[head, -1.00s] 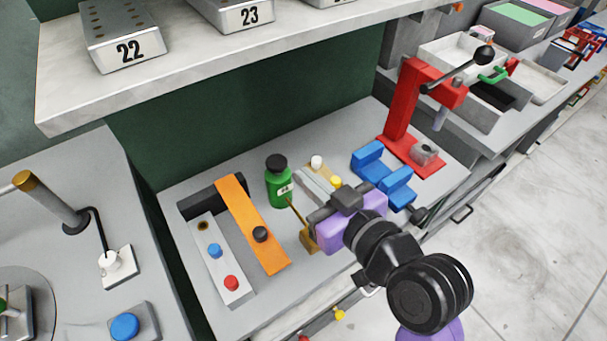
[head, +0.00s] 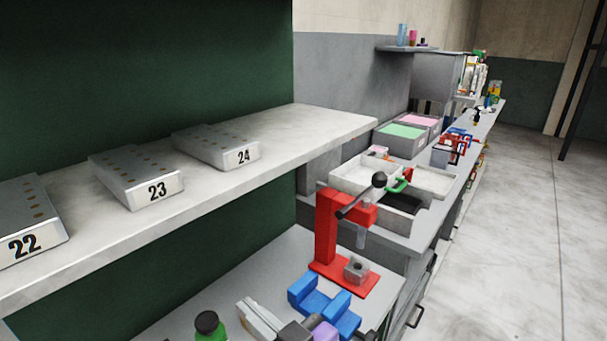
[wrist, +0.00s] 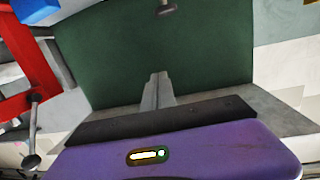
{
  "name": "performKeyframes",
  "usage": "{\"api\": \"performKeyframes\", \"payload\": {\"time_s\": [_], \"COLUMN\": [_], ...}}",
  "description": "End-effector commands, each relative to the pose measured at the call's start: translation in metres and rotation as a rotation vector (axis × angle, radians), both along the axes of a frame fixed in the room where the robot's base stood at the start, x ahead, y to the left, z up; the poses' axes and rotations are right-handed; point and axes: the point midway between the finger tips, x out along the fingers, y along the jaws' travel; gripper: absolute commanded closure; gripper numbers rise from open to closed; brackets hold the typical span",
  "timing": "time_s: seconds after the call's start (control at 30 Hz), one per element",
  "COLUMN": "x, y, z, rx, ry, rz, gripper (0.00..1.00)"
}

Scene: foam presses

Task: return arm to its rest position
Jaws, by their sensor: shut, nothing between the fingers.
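My gripper shows in the wrist view (wrist: 158,80) as two grey fingers brought together in front of its dark bar and purple body, with nothing between them. In the head view only a grey and purple part of my arm end shows at the bottom edge, beside the blue vise (head: 318,302). The rest of my arm is out of that view. In the wrist view the red press (wrist: 12,95) is at the left edge, apart from the fingers.
The red press (head: 326,235) with its black-knobbed lever stands on the bench right of centre. A shelf (head: 225,195) holds numbered metal blocks. White trays (head: 365,180) stand behind the press. Floor at right is clear.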

Motion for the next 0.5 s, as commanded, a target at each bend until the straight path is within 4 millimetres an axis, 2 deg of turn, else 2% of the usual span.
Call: {"api": "performKeyframes", "payload": {"time_s": [0.07, 0.27, 0.37, 0.5], "x": [0.004, -0.006, -0.019, -0.049], "y": [-0.016, -0.07, -0.1, -0.145], "z": [0.008, -0.002, -0.014, -0.033], "rx": [0.051, 0.145, 0.172, 0.192], "ry": [-0.028, -0.06, -0.07, -0.085], "rz": [-0.069, -0.252, -0.336, -0.455], "gripper": [1.0, 1.0, 1.0, 1.0]}}
